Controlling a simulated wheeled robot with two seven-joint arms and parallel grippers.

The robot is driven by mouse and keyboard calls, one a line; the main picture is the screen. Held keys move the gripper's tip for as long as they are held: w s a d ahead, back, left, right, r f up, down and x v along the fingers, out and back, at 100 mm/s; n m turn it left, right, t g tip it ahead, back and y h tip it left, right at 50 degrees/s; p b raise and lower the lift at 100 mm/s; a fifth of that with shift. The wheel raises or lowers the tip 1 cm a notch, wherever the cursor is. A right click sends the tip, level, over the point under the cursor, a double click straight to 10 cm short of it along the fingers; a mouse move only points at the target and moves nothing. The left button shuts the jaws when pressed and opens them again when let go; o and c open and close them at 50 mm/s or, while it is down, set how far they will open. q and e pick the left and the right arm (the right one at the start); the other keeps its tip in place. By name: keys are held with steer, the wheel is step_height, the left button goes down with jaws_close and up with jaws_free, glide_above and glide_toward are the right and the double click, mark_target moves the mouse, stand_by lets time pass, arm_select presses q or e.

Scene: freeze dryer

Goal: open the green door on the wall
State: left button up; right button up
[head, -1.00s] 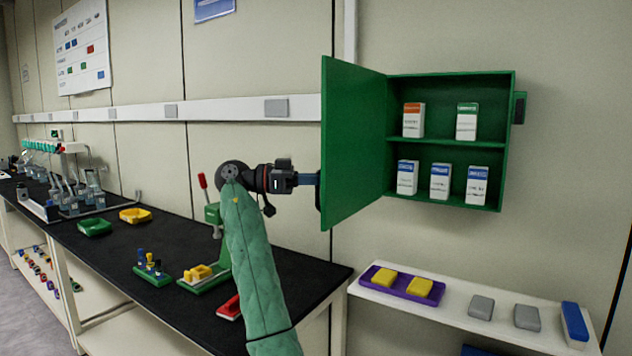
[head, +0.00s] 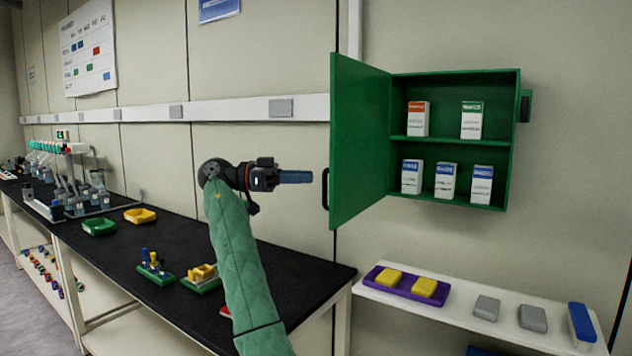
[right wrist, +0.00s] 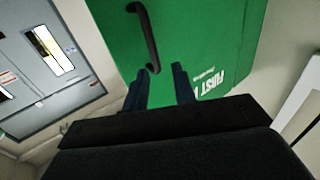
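The green door (head: 360,140) of the wall cabinet (head: 457,137) stands swung wide open to the left, showing two shelves with small boxes. Its black handle (head: 325,188) is on the door's left edge. In the right wrist view the door's outer face (right wrist: 200,40) shows white lettering and the handle (right wrist: 147,38). My right gripper (head: 308,177) is just left of the door edge, apart from the handle. In the right wrist view its two blue fingers (right wrist: 160,88) are spread with nothing between them. My left gripper is not in view.
A white ledge (head: 455,305) below the cabinet carries a purple tray (head: 377,279) with yellow blocks, grey blocks and a blue one. A black bench (head: 120,245) on the left holds trays, racks and glassware. Free air lies between the bench and the cabinet.

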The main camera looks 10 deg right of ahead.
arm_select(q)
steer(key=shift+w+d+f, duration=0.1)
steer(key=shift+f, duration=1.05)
arm_select(e)
steer(key=shift+v, duration=1.3)
steer(key=shift+n, duration=0.3)
